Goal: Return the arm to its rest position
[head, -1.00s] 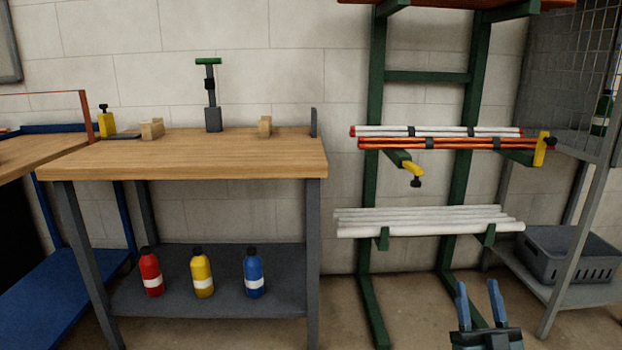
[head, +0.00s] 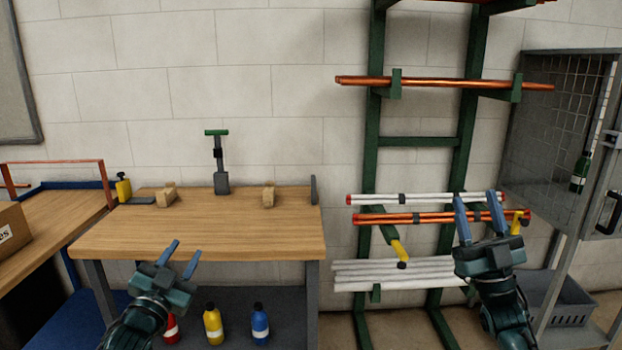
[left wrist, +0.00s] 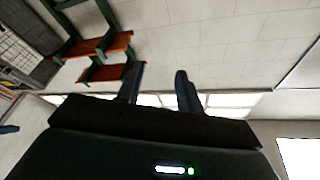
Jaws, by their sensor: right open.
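My left gripper (head: 182,259) is raised in front of the workbench's front edge in the head view. Its blue fingers are apart with nothing between them. The left wrist view also shows its two fingers (left wrist: 160,88) apart and empty, against wall and ceiling. My right gripper (head: 480,217) is raised in front of the pipe rack at the right. Its fingers point up, stand apart and hold nothing. It hides part of the rack's lower pipes.
The wooden workbench (head: 200,235) carries a green-handled tool (head: 219,165) and small wooden blocks. Red, yellow (head: 213,326) and blue bottles stand on its lower shelf. The green rack (head: 465,145) holds copper, orange and white pipes. A mesh cabinet (head: 560,120) and grey crate (head: 565,300) are at right.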

